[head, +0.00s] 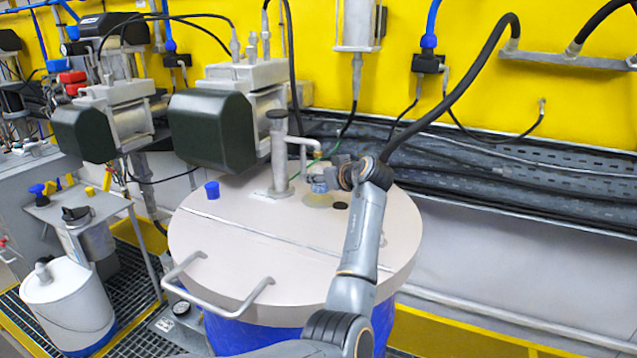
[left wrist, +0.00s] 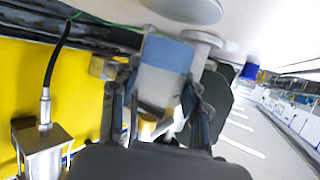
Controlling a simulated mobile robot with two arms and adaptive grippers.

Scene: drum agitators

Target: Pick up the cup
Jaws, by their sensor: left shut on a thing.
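The cup (left wrist: 166,58), pale with a blue band, is between the fingers of my left gripper (left wrist: 160,100) in the left wrist view. My left gripper (head: 325,180) is shut on it. In the head view the cup (head: 319,187) shows small and partly hidden by the gripper, close above or at the lid of the large drum; I cannot tell whether it touches the lid. My right gripper is in neither view.
The round drum lid (head: 240,265) has a handle (head: 215,305) at its front. A small blue cap (head: 212,190) stands on its left part. A vertical metal post (head: 279,155) and a dark motor (head: 212,130) stand close left of the gripper. A black hose (head: 450,95) hangs behind it.

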